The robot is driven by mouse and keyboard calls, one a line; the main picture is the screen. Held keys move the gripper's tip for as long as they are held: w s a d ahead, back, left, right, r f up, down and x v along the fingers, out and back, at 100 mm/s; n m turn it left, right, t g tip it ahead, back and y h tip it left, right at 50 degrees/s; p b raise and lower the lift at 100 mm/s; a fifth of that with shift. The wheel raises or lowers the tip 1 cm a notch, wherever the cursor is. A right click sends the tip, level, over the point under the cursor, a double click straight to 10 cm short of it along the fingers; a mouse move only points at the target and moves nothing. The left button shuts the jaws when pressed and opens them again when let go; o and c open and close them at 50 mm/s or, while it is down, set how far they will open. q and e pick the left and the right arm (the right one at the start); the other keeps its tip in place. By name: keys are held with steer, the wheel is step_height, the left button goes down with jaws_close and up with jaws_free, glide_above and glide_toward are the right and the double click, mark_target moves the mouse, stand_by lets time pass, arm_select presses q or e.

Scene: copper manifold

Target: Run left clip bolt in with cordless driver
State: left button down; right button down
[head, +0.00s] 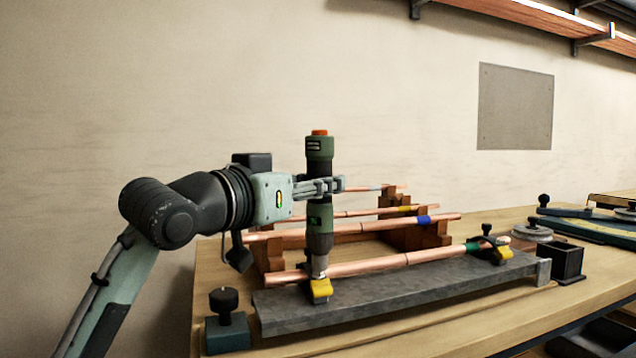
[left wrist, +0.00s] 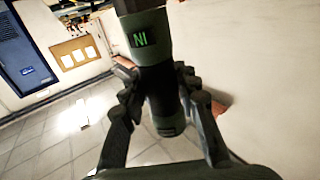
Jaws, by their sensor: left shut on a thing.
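My left gripper (head: 322,187) is shut around the middle of the green and black cordless driver (head: 319,158), which stands upright with its orange end up. The driver also shows between the fingers in the left wrist view (left wrist: 155,75), with a lit "IN" style mark on its body. The driver's nose points down at the left yellow clip (head: 321,289) on the front copper pipe (head: 370,265). The nose covers the left clip bolt, so I cannot tell how far in it is. A second yellow clip (head: 502,253) sits at the right end of the pipe. My right gripper is not in view.
The grey bar (head: 400,292) lies along the front of the wooden bench (head: 560,300). Copper pipes (head: 350,228) rest on wooden racks (head: 430,236) behind it. A dark open box (head: 568,263) and a black-knobbed clamp (head: 226,325) stand at the bar's ends.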

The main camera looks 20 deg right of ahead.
mark_target(311, 140)
arm_select(q)
steer(key=shift+r+p, duration=1.7)
steer(key=shift+r, duration=1.35)
